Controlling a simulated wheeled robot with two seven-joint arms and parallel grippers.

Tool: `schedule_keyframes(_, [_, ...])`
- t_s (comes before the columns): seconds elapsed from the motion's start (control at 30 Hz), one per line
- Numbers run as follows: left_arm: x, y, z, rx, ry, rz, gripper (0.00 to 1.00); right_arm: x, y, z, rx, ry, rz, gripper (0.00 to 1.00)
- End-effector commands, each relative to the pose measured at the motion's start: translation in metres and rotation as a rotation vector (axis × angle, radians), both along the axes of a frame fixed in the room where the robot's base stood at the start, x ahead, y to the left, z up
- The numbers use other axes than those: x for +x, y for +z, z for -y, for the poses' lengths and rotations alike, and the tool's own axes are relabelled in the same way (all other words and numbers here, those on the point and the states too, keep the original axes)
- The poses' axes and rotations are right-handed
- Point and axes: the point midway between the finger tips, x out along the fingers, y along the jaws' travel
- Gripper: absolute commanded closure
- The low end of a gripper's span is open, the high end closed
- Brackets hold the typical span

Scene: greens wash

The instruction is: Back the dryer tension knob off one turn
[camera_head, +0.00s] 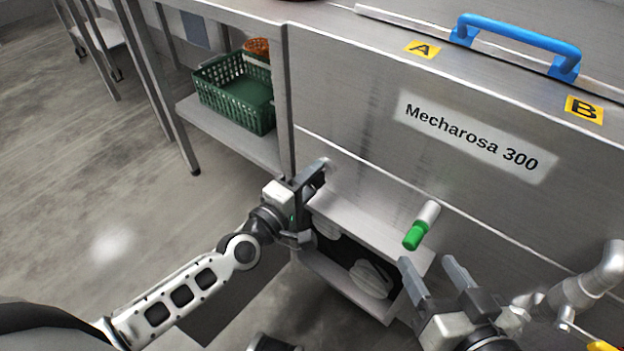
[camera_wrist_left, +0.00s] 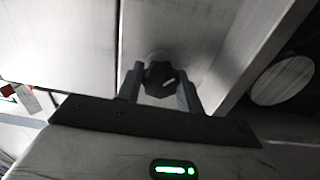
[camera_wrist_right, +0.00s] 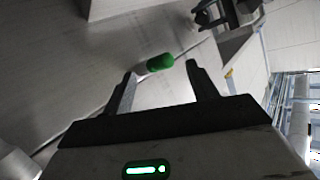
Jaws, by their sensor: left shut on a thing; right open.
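The tension knob (camera_wrist_left: 161,80) is a black lobed knob with a white pointer mark, on the steel machine front in the left wrist view. My left gripper (camera_wrist_left: 160,88) has one finger on each side of it and is shut on it. In the head view my left gripper (camera_head: 314,178) is against the machine, and it hides the knob there. My right gripper (camera_head: 430,272) is open and empty, just below a green-tipped handle (camera_head: 415,236). In the right wrist view the green tip (camera_wrist_right: 160,63) lies beyond the open fingers (camera_wrist_right: 158,84).
The machine front bears a "Mecharosa 300" label (camera_head: 472,137). An open compartment (camera_head: 350,268) is below. A green crate (camera_head: 232,95) stands on a shelf at left.

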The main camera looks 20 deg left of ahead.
Motion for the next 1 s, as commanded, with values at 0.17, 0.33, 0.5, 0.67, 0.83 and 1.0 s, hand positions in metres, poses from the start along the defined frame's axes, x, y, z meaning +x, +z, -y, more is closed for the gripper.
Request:
schedule_keyframes(0.17, [0.0003, -0.0005, 0.0003, -0.160, 0.000, -0.056, 0.86, 0.0017, 0.0012, -0.0015, 0.020, 0.002, 0.008, 0.42])
schedule_keyframes(0.33, [0.0004, -0.0010, 0.0001, -0.312, 0.000, -0.111, 0.86, 0.0028, 0.0055, -0.0028, 0.043, 0.003, 0.020, 0.42])
schedule_keyframes(0.5, [0.0001, -0.0011, 0.0006, -0.465, 0.000, -0.167, 0.86, 0.0024, 0.0056, -0.0042, 0.064, 0.003, 0.019, 0.42])
schedule_keyframes(0.67, [0.0001, -0.0013, 0.0004, -0.609, 0.000, -0.219, 0.86, 0.0023, 0.0039, -0.0052, 0.079, 0.004, 0.015, 0.42])
schedule_keyframes(0.83, [0.0001, -0.0013, 0.0007, -0.756, 0.000, -0.273, 0.86, 0.0022, 0.0044, -0.0063, 0.098, 0.004, 0.015, 0.42])
schedule_keyframes(1.0, [0.0002, -0.0008, 0.0007, -0.888, 0.000, -0.320, 0.86, 0.0025, 0.0063, -0.0068, 0.110, 0.004, 0.019, 0.42])
